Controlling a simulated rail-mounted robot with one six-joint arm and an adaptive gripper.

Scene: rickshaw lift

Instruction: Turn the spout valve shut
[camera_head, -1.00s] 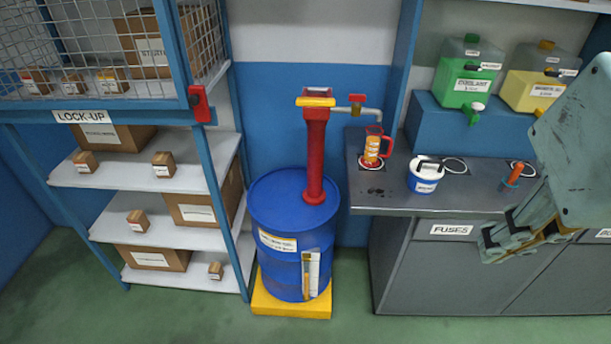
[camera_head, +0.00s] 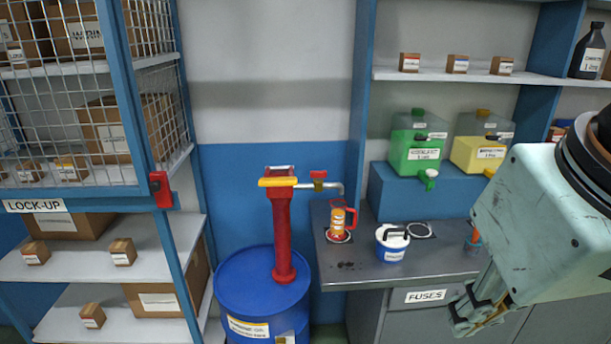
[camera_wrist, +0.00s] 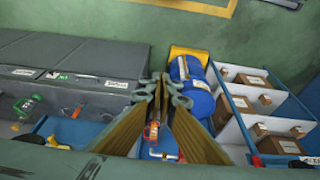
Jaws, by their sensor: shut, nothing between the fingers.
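The spout valve (camera_head: 319,174) is a short red handle on top of the grey spout pipe (camera_head: 334,186), which runs right from the head of the red pump (camera_head: 283,235). The handle looks roughly in line with the pipe in the head view. The pump stands upright on a blue drum (camera_head: 240,290). Below the spout's end is a jug (camera_head: 338,222) with orange contents and a red handle. My gripper (camera_head: 468,312) is shut and empty, low at the right, well apart from the valve. Its fingers also show in the wrist view (camera_wrist: 160,85), partly covering the jug and pump area.
A white-blue tub (camera_head: 391,246) stands on the grey bench (camera_head: 350,270) right of the jug. A green container (camera_head: 415,150) and a yellow one (camera_head: 478,155) sit on a blue riser. A caged shelf (camera_head: 160,240) with boxes is at the left. Space above the pump is clear.

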